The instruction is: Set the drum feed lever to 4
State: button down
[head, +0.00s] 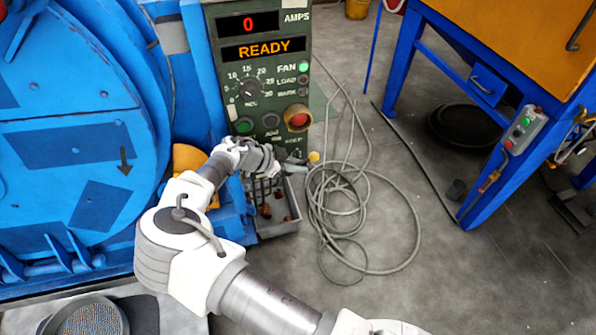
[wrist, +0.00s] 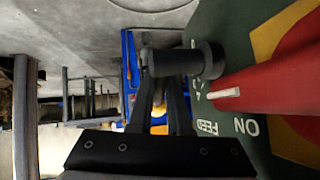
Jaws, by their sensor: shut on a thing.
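The green control panel (head: 220,60) stands beside the blue drum machine, its display showing 0 and READY. My gripper (head: 285,160) is at the panel's lower edge in the head view, where it hides most of the feed lever. In the wrist view my gripper (wrist: 163,88) has its two dark fingers shut on a dark cylindrical lever (wrist: 190,62) that sticks out from the panel. FEED lettering (wrist: 207,128) and small white scale marks, one seemingly a 4, show beside it. The lever's exact setting cannot be read.
A red knob (head: 297,117) on a yellow plate sits just above my gripper; in the wrist view a red part (wrist: 270,92) lies close beside the lever. A grey bin (head: 278,222) stands below. Coiled cable (head: 345,190) lies on the floor to the right.

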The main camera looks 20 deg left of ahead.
jog(key=shift+r, duration=0.1)
dwell(0.3)
jog(key=c, duration=0.9)
grip_release()
jog(key=shift+o, duration=0.2)
jog(key=shift+a, duration=0.1)
jog(key=p+v, duration=0.3)
jog(key=v, duration=1.4)
jog(key=shift+s+a+p, duration=0.2)
jog(key=shift+p, duration=0.15)
